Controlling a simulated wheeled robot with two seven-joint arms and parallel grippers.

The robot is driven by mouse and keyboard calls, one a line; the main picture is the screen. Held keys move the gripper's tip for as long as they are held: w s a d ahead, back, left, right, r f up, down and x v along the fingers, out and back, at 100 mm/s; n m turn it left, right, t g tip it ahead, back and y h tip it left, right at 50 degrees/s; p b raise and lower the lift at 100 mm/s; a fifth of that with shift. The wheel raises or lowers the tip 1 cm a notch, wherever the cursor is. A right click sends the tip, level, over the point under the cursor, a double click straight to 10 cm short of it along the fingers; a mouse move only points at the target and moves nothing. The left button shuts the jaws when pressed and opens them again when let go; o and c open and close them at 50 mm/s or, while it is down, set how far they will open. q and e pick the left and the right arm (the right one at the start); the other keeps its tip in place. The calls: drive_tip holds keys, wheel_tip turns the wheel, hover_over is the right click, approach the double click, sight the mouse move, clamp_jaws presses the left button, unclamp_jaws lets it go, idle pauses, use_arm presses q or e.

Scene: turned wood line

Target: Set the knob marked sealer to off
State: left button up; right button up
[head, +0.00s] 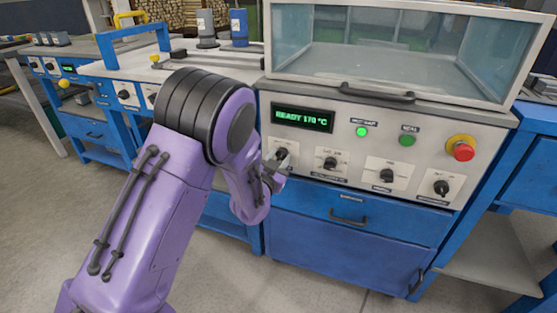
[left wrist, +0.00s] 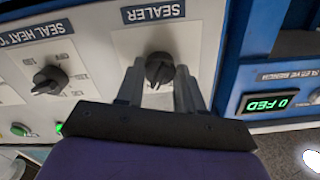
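The sealer knob (left wrist: 159,70) is a dark round knob on a pale plate under the label SEALER in the left wrist view. Its pointer direction and position marks are too blurred to read. It is the leftmost knob (head: 281,154) on the machine's front in the head view. My left gripper (left wrist: 160,76) is open, with one finger on each side of the knob; I cannot tell whether either finger touches it. In the head view my left gripper (head: 272,178) is just below the knob, partly hidden by my wrist. My right gripper is not in view.
The seal heat knob (left wrist: 49,80) is beside it in the left wrist view. A drawer handle (head: 349,217) sticks out below.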

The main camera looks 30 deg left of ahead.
use_arm(q)
drive_tip(key=shift+n, duration=0.3)
drive_tip(key=shift+r+n+p, duration=0.1)
drive_tip(key=shift+n+p, duration=0.55)
drive_tip(key=shift+n, duration=0.15)
drive_tip(key=n+p, duration=0.1)
drive_tip(key=n, duration=0.2)
drive_tip(key=shift+n+p, duration=0.3)
drive_tip(key=n+p, duration=0.1)
drive_tip(key=n, duration=0.2)
drive_tip(key=shift+n+p, duration=0.4)
drive_tip(key=shift+n, duration=1.2)
drive_tip(key=o, duration=1)
drive_tip(key=shift+o, duration=0.2)
